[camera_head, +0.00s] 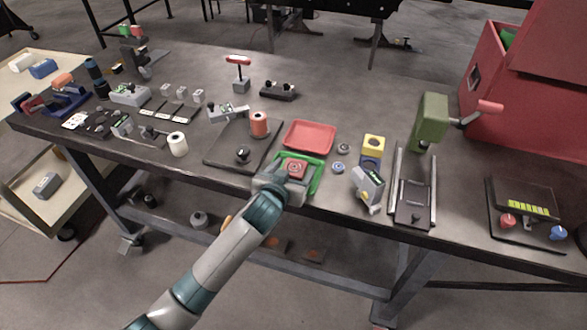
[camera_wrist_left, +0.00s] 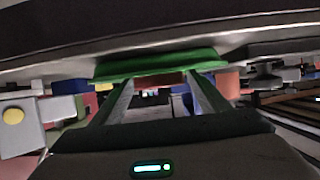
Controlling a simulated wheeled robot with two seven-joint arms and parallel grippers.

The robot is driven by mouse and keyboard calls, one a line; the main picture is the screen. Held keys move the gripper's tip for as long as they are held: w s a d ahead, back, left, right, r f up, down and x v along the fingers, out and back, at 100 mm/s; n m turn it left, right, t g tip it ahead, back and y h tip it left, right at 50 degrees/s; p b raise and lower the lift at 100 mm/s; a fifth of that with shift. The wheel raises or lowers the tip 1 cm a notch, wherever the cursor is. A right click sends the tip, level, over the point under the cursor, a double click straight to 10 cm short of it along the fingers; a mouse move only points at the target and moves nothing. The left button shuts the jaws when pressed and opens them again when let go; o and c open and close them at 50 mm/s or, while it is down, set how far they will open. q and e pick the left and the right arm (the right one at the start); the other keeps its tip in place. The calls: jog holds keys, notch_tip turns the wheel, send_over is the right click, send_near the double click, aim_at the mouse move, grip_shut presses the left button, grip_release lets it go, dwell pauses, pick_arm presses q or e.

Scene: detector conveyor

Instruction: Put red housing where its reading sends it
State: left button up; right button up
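The red housing (camera_head: 296,167), a small square block with a ring mark on top, is at the green tray (camera_head: 317,181) near the table's front edge. My left gripper (camera_head: 284,178) reaches over the tray's front side to the housing. In the left wrist view, the two fingers (camera_wrist_left: 160,88) stand apart and a strip of reddish housing (camera_wrist_left: 160,79) fills the gap at their tips, in front of the green tray (camera_wrist_left: 160,65). Whether they press on it cannot be told. A grey handheld device with a green display (camera_head: 368,188) stands right of the tray. My right gripper is not in view.
A red tray (camera_head: 308,136) lies just behind the green one. An orange spool (camera_head: 259,124) stands on a dark plate (camera_head: 222,154) at left.

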pick_arm(q)
jog(key=shift+r, duration=0.2)
jog(key=b+v, duration=0.2)
jog(key=v, duration=1)
dwell(0.5)
jog(key=shift+f, duration=0.1)
